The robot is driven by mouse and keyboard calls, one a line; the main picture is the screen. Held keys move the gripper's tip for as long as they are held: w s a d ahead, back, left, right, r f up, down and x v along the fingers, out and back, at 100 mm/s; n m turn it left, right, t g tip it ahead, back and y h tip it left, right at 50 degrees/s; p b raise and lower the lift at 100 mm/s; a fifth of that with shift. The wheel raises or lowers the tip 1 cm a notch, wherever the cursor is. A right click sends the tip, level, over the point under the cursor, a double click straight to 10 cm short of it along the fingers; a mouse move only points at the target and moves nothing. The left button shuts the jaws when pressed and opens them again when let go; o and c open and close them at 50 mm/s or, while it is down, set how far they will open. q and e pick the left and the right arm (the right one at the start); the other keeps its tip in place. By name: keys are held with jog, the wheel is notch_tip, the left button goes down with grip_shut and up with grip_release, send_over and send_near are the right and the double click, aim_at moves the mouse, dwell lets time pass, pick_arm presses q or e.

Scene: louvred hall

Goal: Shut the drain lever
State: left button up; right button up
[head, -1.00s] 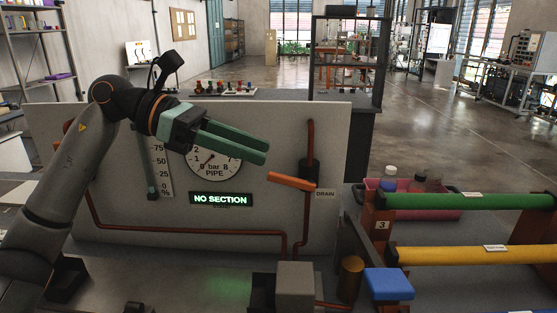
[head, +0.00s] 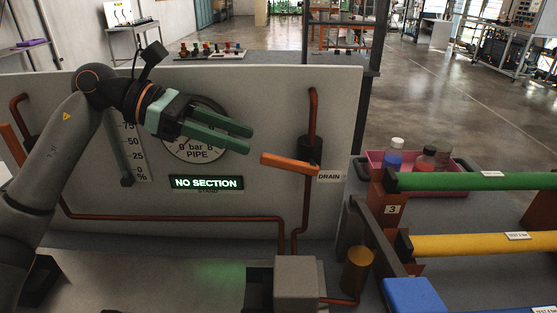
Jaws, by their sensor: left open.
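The orange drain lever (head: 290,163) sits on the grey panel (head: 270,110), on a dark valve body (head: 309,150) in a brown pipe. It lies nearly level, pointing left and tilted slightly, its left end higher. A DRAIN label (head: 330,176) is just right of it. My left gripper (head: 250,138) is open, its two green fingers pointing right. In the picture it is up and to the left of the lever, with a gap between them and nothing between the fingers. It covers part of the pressure gauge (head: 197,153). My right gripper is not in view.
A NO SECTION display (head: 206,183) is below the gauge. At right are a rack with green (head: 470,181) and yellow (head: 470,243) pipes and a pink crate (head: 374,158) of bottles. A grey block (head: 296,282) stands in front.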

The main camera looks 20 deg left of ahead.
aim_at(265, 154)
pick_arm(q)
jog(key=x, duration=0.4)
jog(key=f+p+x, duration=0.1)
jog(key=x, duration=0.3)
jog(key=shift+s+a+f, duration=0.1)
jog(key=shift+a, duration=0.1)
jog(key=shift+c, duration=0.4)
grip_shut()
dwell(0.7)
